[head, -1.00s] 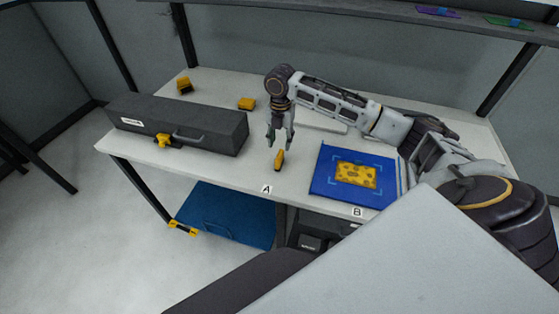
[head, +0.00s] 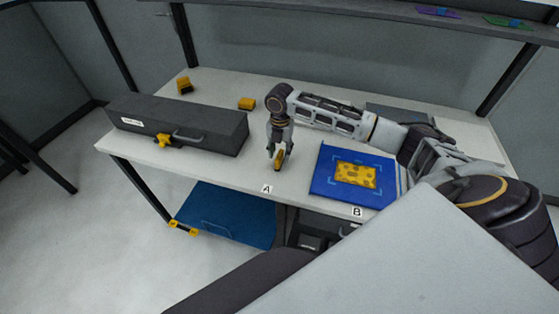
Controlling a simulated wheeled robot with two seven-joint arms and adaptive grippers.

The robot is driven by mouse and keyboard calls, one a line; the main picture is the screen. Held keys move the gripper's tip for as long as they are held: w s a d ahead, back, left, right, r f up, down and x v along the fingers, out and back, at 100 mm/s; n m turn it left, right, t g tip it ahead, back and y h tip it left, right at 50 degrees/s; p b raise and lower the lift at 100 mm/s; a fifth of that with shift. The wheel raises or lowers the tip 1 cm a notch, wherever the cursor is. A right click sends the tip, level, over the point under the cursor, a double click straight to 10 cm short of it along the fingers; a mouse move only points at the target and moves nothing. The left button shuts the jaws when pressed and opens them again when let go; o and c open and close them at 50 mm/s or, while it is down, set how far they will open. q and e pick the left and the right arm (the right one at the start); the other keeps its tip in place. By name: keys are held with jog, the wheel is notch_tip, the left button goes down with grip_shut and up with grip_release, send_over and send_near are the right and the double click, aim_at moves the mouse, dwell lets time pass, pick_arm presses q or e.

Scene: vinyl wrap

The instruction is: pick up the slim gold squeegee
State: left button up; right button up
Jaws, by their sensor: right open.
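A small slim gold tool (head: 279,161), which looks like the squeegee, lies on the white table just behind the label A (head: 267,189). My right gripper (head: 279,158) points down at it, open, with its fingertips low on either side of the tool. Part of the tool is hidden by the fingers, and I cannot tell whether they touch it. My left gripper is not in the head view.
A long dark case (head: 180,126) with a yellow latch stands on the left of the table (head: 215,178). A blue mat (head: 326,176) with a yellow patterned patch (head: 356,175) lies to the right, near label B (head: 357,212).

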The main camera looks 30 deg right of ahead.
aim_at(280, 155)
jog(key=shift+a+f, duration=0.1)
jog(key=shift+f, duration=2.2)
grip_shut()
